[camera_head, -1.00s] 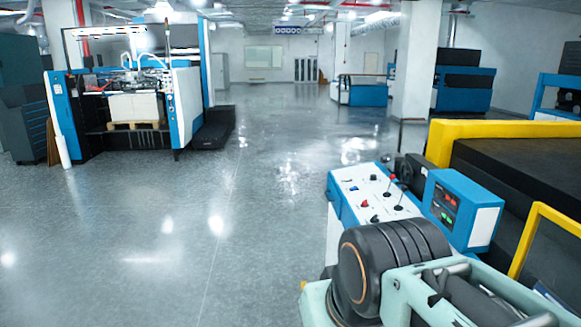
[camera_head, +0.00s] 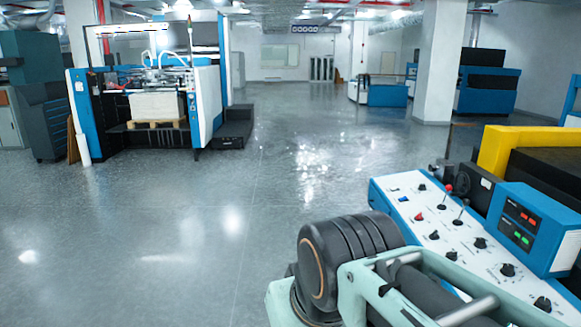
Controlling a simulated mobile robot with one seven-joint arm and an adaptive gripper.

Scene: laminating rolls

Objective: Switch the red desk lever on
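The red desk lever (camera_head: 449,189) is a thin stick with a red ball on top, standing on the far part of a white-topped, blue-sided control desk (camera_head: 482,264) at right. It leans slightly to the right in the picture. My arm's links cover the bottom of the view and the desk's near left part. My gripper is not in view, and nothing is seen touching the red lever.
A blue display box (camera_head: 533,228) with red and green readouts stands on the desk's right side. Several black knobs line the panel. A yellow-framed machine (camera_head: 510,146) is behind. A blue-white press (camera_head: 150,95) stands at left. The grey floor (camera_head: 200,220) is open.

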